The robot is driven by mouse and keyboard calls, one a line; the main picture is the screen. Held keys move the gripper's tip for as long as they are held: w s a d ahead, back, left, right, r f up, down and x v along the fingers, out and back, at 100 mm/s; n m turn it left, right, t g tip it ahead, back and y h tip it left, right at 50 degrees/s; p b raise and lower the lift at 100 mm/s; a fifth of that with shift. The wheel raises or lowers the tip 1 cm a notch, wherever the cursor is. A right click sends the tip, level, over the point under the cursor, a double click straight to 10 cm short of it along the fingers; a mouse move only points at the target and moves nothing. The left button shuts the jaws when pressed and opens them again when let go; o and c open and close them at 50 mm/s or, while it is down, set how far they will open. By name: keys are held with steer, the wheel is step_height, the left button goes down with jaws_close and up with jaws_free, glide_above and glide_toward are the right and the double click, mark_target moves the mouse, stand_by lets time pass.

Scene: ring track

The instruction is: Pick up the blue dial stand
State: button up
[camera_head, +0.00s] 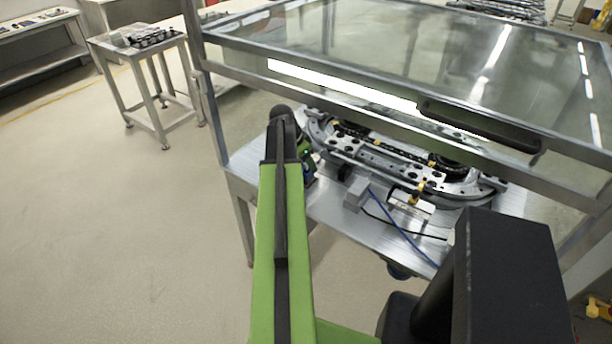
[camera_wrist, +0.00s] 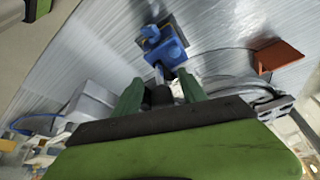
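The blue dial stand (camera_wrist: 163,44) shows in the wrist view at the top middle, a blue block with a knob on a dark base, on a brushed metal surface. My gripper (camera_wrist: 160,78) has two green fingers spread apart, pointing toward the stand. The stand lies just beyond the fingertips, and I see no grip on it. In the head view my green arm reaches to the left end of the metal table and hides most of that spot. Only a small blue and green patch shows beside the arm there, too small to tell apart.
A ring track (camera_head: 390,160) fills the table under a glass-topped metal frame (camera_head: 330,78). A grey box (camera_head: 357,193) with a blue cable is near the table's front edge. A reddish-brown block (camera_wrist: 280,56) lies right of the stand.

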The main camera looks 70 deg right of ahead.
jaws_close()
stand_by(1.3)
